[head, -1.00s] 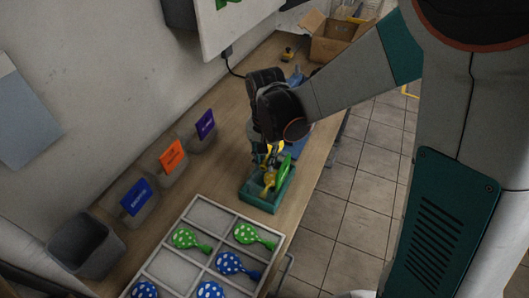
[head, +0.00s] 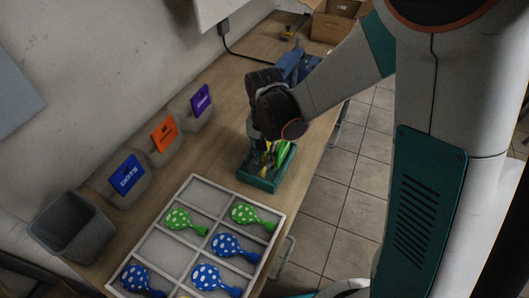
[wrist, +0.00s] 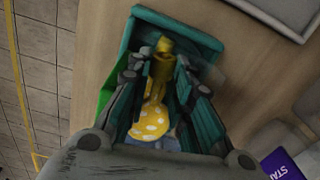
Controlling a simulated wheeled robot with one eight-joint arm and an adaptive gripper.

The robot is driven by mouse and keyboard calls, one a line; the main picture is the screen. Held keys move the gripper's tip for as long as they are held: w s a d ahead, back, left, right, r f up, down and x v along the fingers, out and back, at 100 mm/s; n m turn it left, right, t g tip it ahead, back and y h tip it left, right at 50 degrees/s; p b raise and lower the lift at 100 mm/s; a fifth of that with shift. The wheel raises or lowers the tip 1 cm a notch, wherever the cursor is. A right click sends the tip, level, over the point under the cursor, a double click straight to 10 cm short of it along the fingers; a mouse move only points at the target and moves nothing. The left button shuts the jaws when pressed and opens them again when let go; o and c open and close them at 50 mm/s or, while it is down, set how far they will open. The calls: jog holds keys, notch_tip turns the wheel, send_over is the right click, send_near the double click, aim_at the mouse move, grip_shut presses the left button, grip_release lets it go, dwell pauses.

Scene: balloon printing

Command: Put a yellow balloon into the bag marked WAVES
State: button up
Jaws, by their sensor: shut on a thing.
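My gripper (head: 265,152) points down into a small teal tray (head: 262,183) on the table. In the wrist view its fingers (wrist: 160,78) are closed around a yellow balloon (wrist: 151,122) with white dots, near its yellow neck. The balloon is still low, at the tray; whether it touches the tray floor is unclear. Three grey bags stand along the wall, with a blue sign reading DIGITS (head: 126,175), an orange sign (head: 164,134) and a purple sign (head: 201,100). The orange sign's word is too small to read. The purple sign shows partly as "STA" in the wrist view (wrist: 282,165).
A white divided tray (head: 192,182) holds green and blue dotted balloons. A green thing (head: 283,150) lies at the teal tray's side. An empty grey bin (head: 72,228) stands at the left. Blue equipment (head: 298,65) and a cardboard box (head: 335,22) are at the back.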

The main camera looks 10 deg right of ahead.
jog(key=shift+f, duration=0.55)
jog(key=o, duration=0.8)
jog(key=shift+r, duration=0.1)
jog(key=shift+r+p, duration=4.15)
jog(key=shift+r, duration=2.35)
